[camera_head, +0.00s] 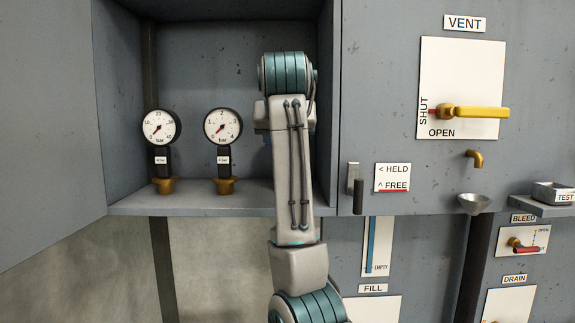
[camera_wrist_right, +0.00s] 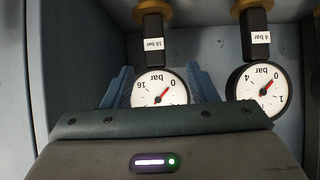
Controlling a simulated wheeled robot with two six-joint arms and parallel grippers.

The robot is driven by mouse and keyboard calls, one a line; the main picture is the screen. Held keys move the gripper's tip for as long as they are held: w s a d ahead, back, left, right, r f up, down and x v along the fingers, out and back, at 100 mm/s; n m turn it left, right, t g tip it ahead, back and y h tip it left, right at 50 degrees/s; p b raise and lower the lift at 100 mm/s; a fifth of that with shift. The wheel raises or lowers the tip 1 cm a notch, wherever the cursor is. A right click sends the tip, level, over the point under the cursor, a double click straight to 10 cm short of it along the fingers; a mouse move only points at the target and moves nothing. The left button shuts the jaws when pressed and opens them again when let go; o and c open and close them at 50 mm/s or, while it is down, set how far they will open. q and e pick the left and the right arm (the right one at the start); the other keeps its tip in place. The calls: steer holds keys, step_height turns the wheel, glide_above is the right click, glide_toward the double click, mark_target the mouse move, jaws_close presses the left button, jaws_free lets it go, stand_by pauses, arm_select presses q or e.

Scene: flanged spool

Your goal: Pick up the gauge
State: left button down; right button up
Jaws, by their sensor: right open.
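Two round white-faced gauges with black stems stand upright in brass fittings on the cabinet shelf. The left gauge (camera_head: 160,128) has a scale to 40; the 4 bar gauge (camera_head: 222,127) is in the middle. A 16 bar gauge (camera_wrist_right: 160,88) shows upside down in the right wrist view, with the 4 bar gauge (camera_wrist_right: 262,88) beside it. My right gripper (camera_wrist_right: 160,70) is open, with blue fingers either side of the 16 bar gauge; I cannot tell whether they touch it. In the head view my right arm hides that gauge and the gripper. My left gripper is out of view.
The gauges' shelf (camera_head: 200,202) lies in an open cabinet bay with a door (camera_head: 45,110) at left. At right, the panel has a yellow vent lever (camera_head: 475,112), a brass spout (camera_head: 475,157), a funnel (camera_head: 474,202) and a test ledge (camera_head: 540,207).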

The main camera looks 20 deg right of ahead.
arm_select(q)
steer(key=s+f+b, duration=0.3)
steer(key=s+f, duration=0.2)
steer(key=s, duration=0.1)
arm_select(e)
steer(key=p+x, duration=0.1)
steer(key=x, duration=0.1)
steer(key=p+x, duration=0.2)
steer(key=x, duration=0.1)
steer(key=p+x, duration=0.2)
steer(key=shift+s+d+f, duration=0.1)
steer(key=shift+d+f, duration=0.15)
steer(key=shift+d, duration=0.1)
steer(key=shift+p+x, duration=0.45)
steer(key=shift+x, duration=0.65)
steer(key=shift+d+f, duration=0.2)
steer(key=shift+a, duration=0.1)
steer(key=shift+s+a, duration=0.1)
steer(key=shift+c, duration=1.1)
jaws_close()
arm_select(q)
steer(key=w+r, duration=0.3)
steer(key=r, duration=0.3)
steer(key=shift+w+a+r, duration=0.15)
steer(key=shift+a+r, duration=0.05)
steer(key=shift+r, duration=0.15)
arm_select(e)
steer(key=shift+r, duration=0.1)
